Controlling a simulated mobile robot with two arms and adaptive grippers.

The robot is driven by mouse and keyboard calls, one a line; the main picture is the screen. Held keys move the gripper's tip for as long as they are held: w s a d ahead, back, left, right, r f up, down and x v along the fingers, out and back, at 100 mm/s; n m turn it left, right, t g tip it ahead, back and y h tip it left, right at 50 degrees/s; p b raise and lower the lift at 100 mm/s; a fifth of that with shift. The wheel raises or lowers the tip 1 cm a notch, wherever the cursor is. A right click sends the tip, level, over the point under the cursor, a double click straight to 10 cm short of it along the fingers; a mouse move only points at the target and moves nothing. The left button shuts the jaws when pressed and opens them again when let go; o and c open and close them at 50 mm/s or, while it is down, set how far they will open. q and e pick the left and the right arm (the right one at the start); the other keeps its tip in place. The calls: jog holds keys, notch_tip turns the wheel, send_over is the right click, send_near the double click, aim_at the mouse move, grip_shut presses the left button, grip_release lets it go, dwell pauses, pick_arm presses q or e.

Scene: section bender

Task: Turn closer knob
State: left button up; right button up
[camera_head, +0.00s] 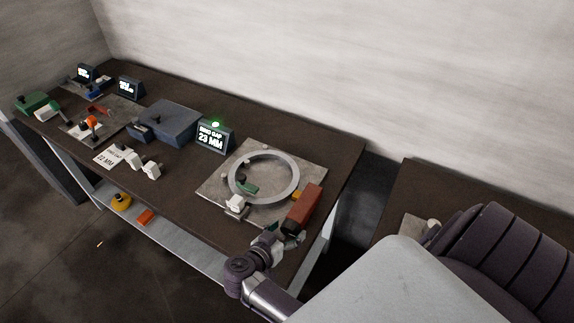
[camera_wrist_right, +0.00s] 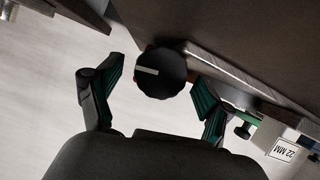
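The closer knob (camera_wrist_right: 160,73) is black and round with a scalloped edge and a white pointer line, seen in the right wrist view. My right gripper (camera_wrist_right: 158,82) is open, with one green-padded finger on each side of the knob and visible gaps to it. In the head view my right gripper (camera_head: 283,236) is at the near end of the red-brown block (camera_head: 305,205), and the knob cannot be made out clearly there. A metal ring (camera_head: 293,189) lies on the grey plate (camera_head: 215,178) beside the block. My left gripper is not in view.
A display (camera_head: 215,138) reads "RING GAP 23 MM" under a green light. A blue-grey box (camera_head: 168,122) and small fixtures stand farther left. A gap separates a second table (camera_head: 465,190).

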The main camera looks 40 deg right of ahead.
aim_at(287, 228)
jog(key=shift+r, duration=0.1)
notch_tip(287, 228, up, 10)
jog(key=shift+f, duration=0.1)
dwell(0.5)
